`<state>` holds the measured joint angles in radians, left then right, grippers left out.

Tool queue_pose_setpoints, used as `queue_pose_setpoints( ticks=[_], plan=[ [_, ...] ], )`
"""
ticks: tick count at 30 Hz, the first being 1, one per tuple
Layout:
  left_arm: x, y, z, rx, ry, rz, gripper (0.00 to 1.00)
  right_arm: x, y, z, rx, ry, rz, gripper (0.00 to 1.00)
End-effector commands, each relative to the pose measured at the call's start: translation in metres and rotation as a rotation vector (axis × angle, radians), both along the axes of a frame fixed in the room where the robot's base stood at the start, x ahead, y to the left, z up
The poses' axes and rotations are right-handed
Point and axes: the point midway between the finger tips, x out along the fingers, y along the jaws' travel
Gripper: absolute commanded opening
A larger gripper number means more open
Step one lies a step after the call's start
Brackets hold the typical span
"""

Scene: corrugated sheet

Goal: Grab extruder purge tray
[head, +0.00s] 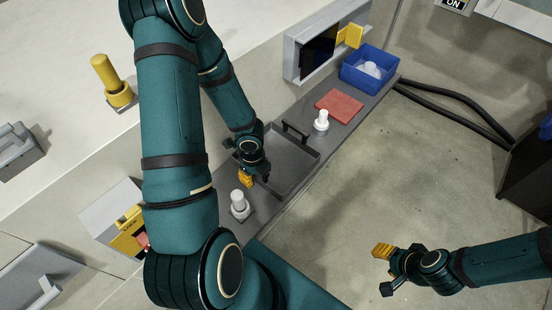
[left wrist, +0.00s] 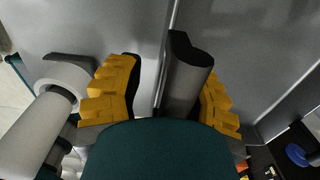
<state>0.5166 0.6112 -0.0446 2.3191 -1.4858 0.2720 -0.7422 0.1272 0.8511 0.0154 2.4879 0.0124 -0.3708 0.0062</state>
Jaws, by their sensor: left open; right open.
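The purge tray is a shallow dark grey tray (head: 293,163) on the grey ledge, with a black bar handle (head: 295,131) at its far end. My left gripper (head: 255,181) is at the tray's near left end. In the left wrist view its yellow-padded fingers (left wrist: 165,92) are open on either side of a dark rounded bar (left wrist: 186,75), which looks like the near handle. The teal gripper body hides the bar's lower part; I cannot tell whether the pads touch it. My right gripper (head: 383,270) is open and empty over the floor, away from the tray.
A white-topped knob (head: 239,203) stands close beside the left gripper; a white cylinder (left wrist: 38,125) is close in the wrist view. Beyond the tray are another white knob (head: 321,121), a red pad (head: 340,106) and a blue bin (head: 367,72). Floor (head: 400,180) right of the ledge is clear.

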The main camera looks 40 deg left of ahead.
Motion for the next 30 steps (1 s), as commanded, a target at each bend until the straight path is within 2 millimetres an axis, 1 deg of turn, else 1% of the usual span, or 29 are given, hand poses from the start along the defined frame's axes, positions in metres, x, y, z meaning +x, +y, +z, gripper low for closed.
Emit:
queue_pose_setpoints(
  ticks=[1, 2, 3, 4, 17, 20, 23, 30],
  plan=[
    [0.0, 0.0, 0.0, 0.0, 0.0, 0.0, 0.33, 0.0, 0.0, 0.0, 0.0, 0.0, 0.0, 0.47],
    [0.0, 0.0, 0.0, 0.0, 0.0, 0.0, 0.22, 0.0, 0.0, 0.0, 0.0, 0.0, 0.0, 0.47],
    [0.0, 0.0, 0.0, 0.0, 0.0, 0.0, 0.08, 0.0, 0.0, 0.0, 0.0, 0.0, 0.0, 0.47],
    [0.0, 0.0, 0.0, 0.0, 0.0, 0.0, 0.0, 0.0, 0.0, 0.0, 0.0, 0.0, 0.0, 0.47],
    [0.0, 0.0, 0.0, 0.0, -0.001, -0.001, 0.0, 0.0, 0.0, 0.0, 0.0, 0.0, 0.0, 0.47],
    [0.0, 0.0, 0.004, 0.0, -0.001, -0.001, 0.0, 0.001, 0.0, 0.003, 0.0, -0.002, -0.001, 0.47],
    [0.001, 0.0, 0.015, 0.0, -0.002, 0.0, 0.0, 0.002, 0.0, 0.01, -0.002, -0.006, -0.004, 0.47],
    [0.001, 0.0, 0.059, 0.002, -0.003, 0.0, 0.0, 0.005, -0.002, 0.039, 0.001, -0.013, -0.01, 0.47]
  ],
)
